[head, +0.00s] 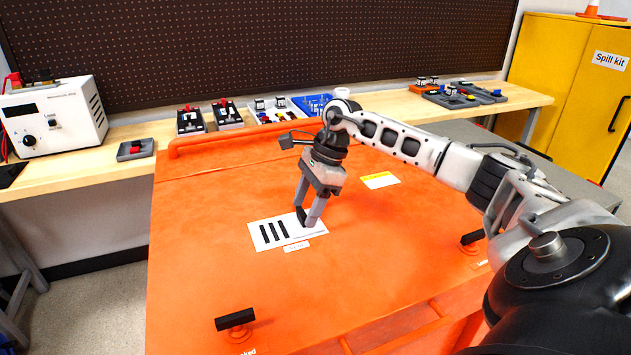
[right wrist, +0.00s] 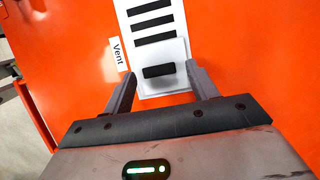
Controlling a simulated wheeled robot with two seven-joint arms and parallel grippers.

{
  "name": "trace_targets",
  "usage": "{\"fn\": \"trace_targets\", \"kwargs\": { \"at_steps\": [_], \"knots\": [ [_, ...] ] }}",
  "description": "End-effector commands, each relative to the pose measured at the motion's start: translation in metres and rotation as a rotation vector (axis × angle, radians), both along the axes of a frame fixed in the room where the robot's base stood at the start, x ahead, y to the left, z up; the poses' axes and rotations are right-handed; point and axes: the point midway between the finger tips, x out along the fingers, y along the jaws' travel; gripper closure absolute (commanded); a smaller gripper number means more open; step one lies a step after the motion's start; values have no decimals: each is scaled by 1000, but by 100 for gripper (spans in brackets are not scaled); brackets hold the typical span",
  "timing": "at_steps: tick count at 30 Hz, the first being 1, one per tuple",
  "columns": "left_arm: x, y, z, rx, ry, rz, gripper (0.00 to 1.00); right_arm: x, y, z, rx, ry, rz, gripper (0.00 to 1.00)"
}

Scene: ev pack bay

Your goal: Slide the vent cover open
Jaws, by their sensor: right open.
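The vent (head: 255,240) is a white plate with several black slots on the orange lid, and the right wrist view shows it too (right wrist: 133,28). A dark block (right wrist: 158,71), like a grip tab, sits on the white vent cover (right wrist: 176,52) at the end nearest my right gripper. My right gripper (head: 307,220) is open and points down at the right end of the vent. In the right wrist view, its fingers (right wrist: 160,69) stand on either side of the dark block with a gap at each side. My left gripper is not in view.
A label reading Vent (right wrist: 117,54) lies beside the plate. Black handles stand on the orange lid (head: 200,200) at the front left (head: 235,320) and right (head: 472,238). A yellow-white label (head: 380,180) lies behind. The wooden bench (head: 90,168) at the back holds equipment and trays.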

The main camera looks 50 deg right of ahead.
Motion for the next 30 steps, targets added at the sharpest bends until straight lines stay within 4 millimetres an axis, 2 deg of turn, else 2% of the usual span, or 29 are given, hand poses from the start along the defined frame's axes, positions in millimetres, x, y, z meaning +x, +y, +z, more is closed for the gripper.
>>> {"fn": "trace_targets", "kwargs": {
  "at_steps": [5,12,18,24,30],
  "knots": [
    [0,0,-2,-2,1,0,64,-4,-11,28,-2,-6,-3,42],
    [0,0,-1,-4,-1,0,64,-13,-32,84,0,-8,-4,42],
    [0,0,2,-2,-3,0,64,-20,-46,122,0,-6,-2,42],
    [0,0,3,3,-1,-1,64,-24,-54,141,-1,-3,-2,42],
    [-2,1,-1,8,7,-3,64,-25,-55,144,-1,0,-1,42]
  ]
}}
